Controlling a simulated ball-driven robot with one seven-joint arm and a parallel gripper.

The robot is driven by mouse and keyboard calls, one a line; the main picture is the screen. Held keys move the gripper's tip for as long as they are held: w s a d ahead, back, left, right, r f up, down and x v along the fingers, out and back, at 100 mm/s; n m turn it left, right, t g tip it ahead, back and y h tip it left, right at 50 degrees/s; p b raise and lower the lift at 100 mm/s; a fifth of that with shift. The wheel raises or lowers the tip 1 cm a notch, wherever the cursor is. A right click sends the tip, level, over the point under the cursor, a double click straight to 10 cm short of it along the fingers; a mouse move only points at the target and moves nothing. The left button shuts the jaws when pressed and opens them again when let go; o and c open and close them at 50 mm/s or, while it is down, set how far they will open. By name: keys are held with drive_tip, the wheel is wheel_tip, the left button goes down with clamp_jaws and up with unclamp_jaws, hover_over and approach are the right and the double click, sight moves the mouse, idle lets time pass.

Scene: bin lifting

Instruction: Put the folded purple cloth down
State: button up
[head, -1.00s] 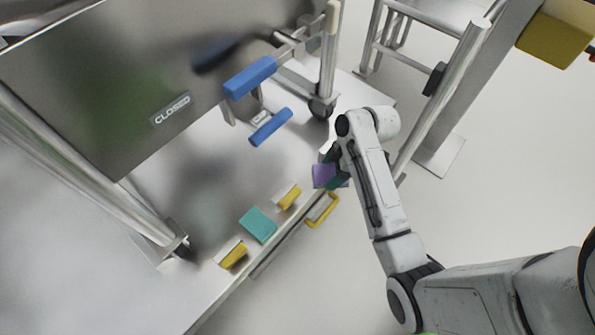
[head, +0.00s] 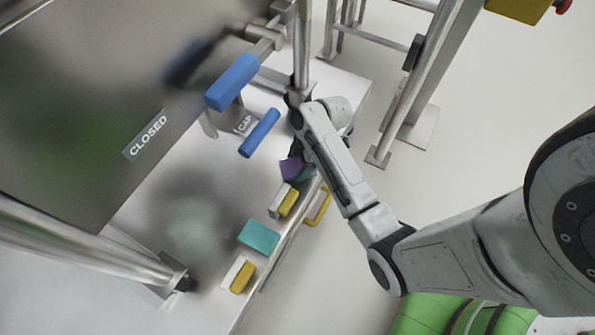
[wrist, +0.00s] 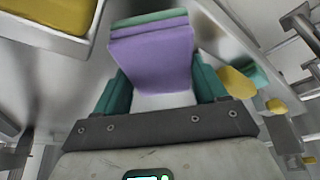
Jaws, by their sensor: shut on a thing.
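The folded purple cloth (wrist: 152,60) is between the teal fingers of my gripper (wrist: 160,92) in the wrist view, with a green layer (wrist: 148,18) along its far edge. My gripper is shut on it. In the head view the purple cloth (head: 291,168) shows at the end of my arm, over the right edge of the metal shelf (head: 165,225). My gripper (head: 303,168) is partly hidden there by my own arm. I cannot tell whether the cloth touches the shelf.
A teal folded cloth (head: 259,237) lies on the shelf between two yellow-and-white blocks (head: 285,201) (head: 241,276). A yellow handle (head: 318,207) sticks out at the shelf's edge. Blue handles (head: 232,82) (head: 259,133) and a panel marked CLOSED (head: 75,100) stand near. Metal posts rise behind.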

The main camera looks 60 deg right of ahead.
sight(298, 169)
drive_tip(key=shift+f+b, duration=0.75)
drive_tip(key=shift+f, duration=1)
drive_tip(key=shift+f, duration=0.2)
drive_tip(key=o, duration=1.1)
drive_tip(key=shift+r, duration=0.1)
drive_tip(key=p+v, duration=0.5)
drive_tip(key=v, duration=0.7)
drive_tip(key=s+a+r+m+g+h, duration=0.2)
drive_tip(key=s+a+m, duration=0.7)
drive_tip(key=a, duration=0.5)
drive_tip(key=shift+s+a+r+m+h, duration=0.4)
drive_tip(key=shift+s+r+h, duration=0.35)
drive_tip(key=shift+s, duration=0.15)
